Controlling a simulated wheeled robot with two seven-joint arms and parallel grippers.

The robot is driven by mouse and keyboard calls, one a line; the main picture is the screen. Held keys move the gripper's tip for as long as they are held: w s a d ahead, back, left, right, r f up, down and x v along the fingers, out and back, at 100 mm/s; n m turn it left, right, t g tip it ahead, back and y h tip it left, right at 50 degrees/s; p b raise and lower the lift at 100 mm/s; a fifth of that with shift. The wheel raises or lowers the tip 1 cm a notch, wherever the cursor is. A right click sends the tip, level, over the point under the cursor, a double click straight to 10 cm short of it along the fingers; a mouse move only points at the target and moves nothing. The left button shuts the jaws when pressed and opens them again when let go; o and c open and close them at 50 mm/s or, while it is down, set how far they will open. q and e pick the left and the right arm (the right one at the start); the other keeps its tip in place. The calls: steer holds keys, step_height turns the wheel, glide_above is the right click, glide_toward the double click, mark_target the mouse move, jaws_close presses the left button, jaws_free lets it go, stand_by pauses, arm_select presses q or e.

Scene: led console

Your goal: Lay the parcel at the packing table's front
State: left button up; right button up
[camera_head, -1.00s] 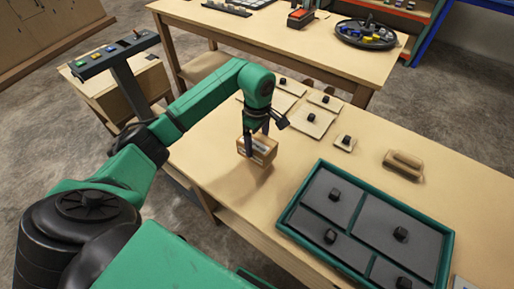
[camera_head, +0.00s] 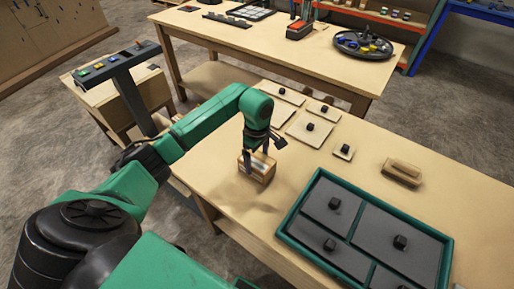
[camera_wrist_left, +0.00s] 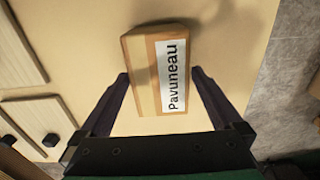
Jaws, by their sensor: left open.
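The parcel (camera_head: 261,172) is a small brown box with a white label, at the left part of the packing table (camera_head: 205,165), near its edge. It appears to rest on the table top, with a shadow beside it. In the left wrist view the parcel (camera_wrist_left: 145,75) shows a label reading "Pavuneau". My left gripper (camera_head: 256,156) points down over the parcel. In the left wrist view its open fingers (camera_wrist_left: 160,74) stand on either side of the parcel, close to its sides. My right gripper is out of view.
A teal-rimmed tray (camera_head: 385,203) with dark knobbed panels lies to the right. A button console (camera_head: 112,62) stands left. Bare table surrounds the parcel.

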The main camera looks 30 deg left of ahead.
mark_target(257, 160)
arm_select(q)
step_height(257, 160, up, 11)
steer(key=b, duration=0.2)
steer(key=shift+r+b, duration=0.15)
steer(key=shift+b, duration=0.15)
